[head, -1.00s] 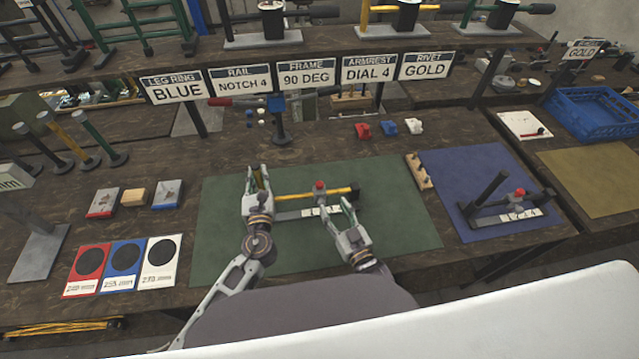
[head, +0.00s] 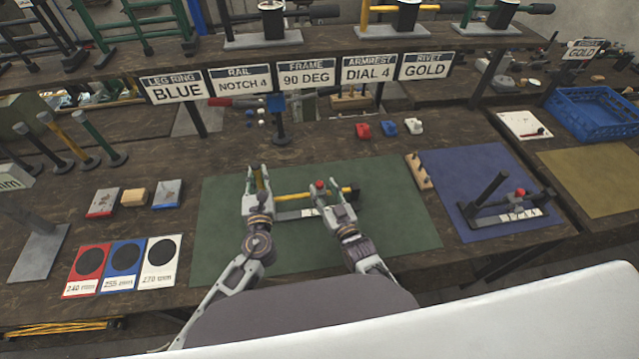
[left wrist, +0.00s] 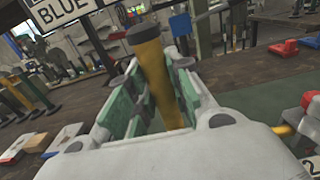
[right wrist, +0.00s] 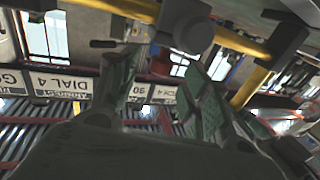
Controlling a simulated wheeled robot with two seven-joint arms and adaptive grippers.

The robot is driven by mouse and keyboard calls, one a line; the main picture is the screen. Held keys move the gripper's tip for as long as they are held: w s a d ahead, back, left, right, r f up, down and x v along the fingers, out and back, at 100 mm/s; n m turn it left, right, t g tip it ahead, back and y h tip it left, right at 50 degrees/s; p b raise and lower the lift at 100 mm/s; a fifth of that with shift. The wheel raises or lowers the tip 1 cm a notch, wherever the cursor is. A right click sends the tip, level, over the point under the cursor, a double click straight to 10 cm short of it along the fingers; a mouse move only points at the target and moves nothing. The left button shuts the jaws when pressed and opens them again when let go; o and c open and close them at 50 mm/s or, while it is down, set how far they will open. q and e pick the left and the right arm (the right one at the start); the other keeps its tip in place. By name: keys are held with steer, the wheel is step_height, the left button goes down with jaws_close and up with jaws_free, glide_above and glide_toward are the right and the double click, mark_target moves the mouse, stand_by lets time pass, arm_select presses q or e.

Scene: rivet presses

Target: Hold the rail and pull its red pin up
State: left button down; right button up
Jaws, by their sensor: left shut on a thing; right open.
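The yellow rail (head: 297,196) stands on a grey base plate (head: 290,214) with a white number strip on the green mat. My left gripper (head: 256,174) is shut on the rail's left end; the left wrist view shows a yellow post (left wrist: 160,85) with a dark cap between its fingers. The red pin (head: 320,184) sits upright at the middle of the rail, and its red head also shows in the left wrist view (left wrist: 312,101). My right gripper (head: 334,189) is open, its fingers close beside the pin. In the right wrist view, a grey knob and yellow bar (right wrist: 245,44) lie beyond the fingertips.
The green mat (head: 395,205) is clear around the fixture. A blue mat (head: 465,165) at the right carries a similar dark fixture with a red knob (head: 520,193). A wooden peg block (head: 418,172) stands between the mats. Red, blue and white clips lie behind.

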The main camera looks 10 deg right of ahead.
mark_target(321, 187)
steer(key=shift+x, duration=1.8)
steer(key=shift+c, duration=0.5)
jaws_close()
